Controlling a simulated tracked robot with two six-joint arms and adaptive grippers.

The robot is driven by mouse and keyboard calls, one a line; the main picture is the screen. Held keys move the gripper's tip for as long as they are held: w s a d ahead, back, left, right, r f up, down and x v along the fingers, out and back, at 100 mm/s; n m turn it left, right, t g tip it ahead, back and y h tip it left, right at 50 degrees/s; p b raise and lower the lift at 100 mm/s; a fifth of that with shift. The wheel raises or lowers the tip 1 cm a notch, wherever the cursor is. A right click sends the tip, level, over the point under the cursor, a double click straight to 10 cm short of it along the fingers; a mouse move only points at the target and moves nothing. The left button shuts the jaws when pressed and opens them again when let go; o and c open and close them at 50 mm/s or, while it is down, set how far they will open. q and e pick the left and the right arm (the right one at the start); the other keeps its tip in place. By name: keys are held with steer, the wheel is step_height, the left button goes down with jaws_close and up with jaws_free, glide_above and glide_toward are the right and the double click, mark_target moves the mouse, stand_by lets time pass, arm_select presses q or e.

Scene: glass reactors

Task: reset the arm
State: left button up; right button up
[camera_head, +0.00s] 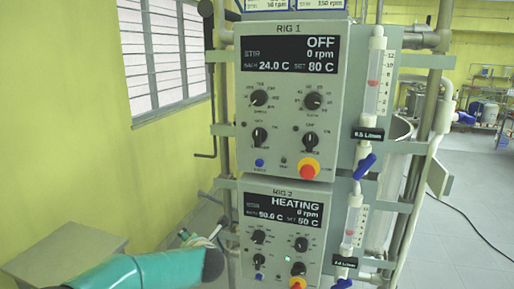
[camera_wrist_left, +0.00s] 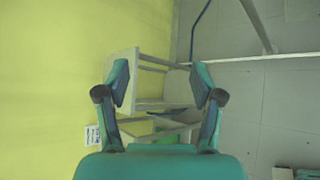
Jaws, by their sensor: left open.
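My left arm (camera_head: 150,268) comes in from the lower left in the head view, low in front of the wall and beside the lower control panel. Its gripper fingers are not clearly visible there. In the left wrist view my left gripper (camera_wrist_left: 160,88) is open, its two teal fingers spread with nothing between them. Behind the fingers is a grey table frame (camera_wrist_left: 150,56), seen from above and apart from the gripper. My right gripper shows in neither view.
The RIG 1 panel (camera_head: 286,140) reads OFF, and the RIG 2 panel (camera_head: 262,238) below reads HEATING. Flowmeters with blue valves (camera_head: 366,165) stand to their right. A grey table (camera_head: 66,246) stands by the yellow wall. Open floor (camera_head: 480,190) lies at the right.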

arm_select(q)
steer(key=s+a+f+m+g+h, duration=0.25)
steer(key=s+f+m, duration=0.45)
steer(key=f, duration=0.7)
steer(key=s+a+f+m+g+h, duration=0.15)
steer(key=s+a+f+m, duration=0.25)
steer(key=s+f, duration=0.75)
steer(key=s+d+f+m+g+h, duration=0.2)
steer(key=s+d+f+m+g, duration=0.1)
steer(key=s+d+m, duration=0.3)
steer(key=s+d+f+m+g+h, duration=0.3)
steer(key=s+d+f+m, duration=0.2)
steer(key=s+m, duration=0.5)
steer(key=s+d, duration=0.1)
steer(key=s, duration=0.4)
steer(key=shift+s+f+g, duration=0.15)
steer(key=shift+g, duration=0.15)
steer(key=shift+c, duration=0.2)
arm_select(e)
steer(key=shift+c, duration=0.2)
